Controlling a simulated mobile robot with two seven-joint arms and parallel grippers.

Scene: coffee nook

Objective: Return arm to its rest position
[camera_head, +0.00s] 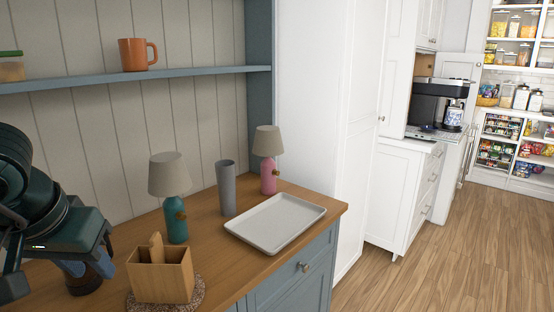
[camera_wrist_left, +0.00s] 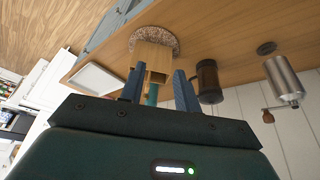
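My left arm comes in at the left edge of the head view, with its dark green gripper (camera_head: 88,268) above the wooden counter (camera_head: 203,250). In the left wrist view the two blue fingers of the left gripper (camera_wrist_left: 159,88) stand apart with nothing held between them. A wooden box (camera_wrist_left: 152,55) shows beyond the fingers, apart from them. In the head view this box (camera_head: 163,279) stands to the right of the gripper. A dark canister (camera_head: 84,282) is partly hidden behind the gripper. My right gripper is in neither view.
Near the box are a teal lamp (camera_head: 175,220), a grey cup (camera_head: 226,187), a pink lamp (camera_head: 269,174) and a white tray (camera_head: 276,222). A silver grinder (camera_wrist_left: 284,78) shows in the wrist view. A shelf (camera_head: 190,72) holds an orange mug (camera_head: 137,55). Open floor (camera_head: 450,245) lies right.

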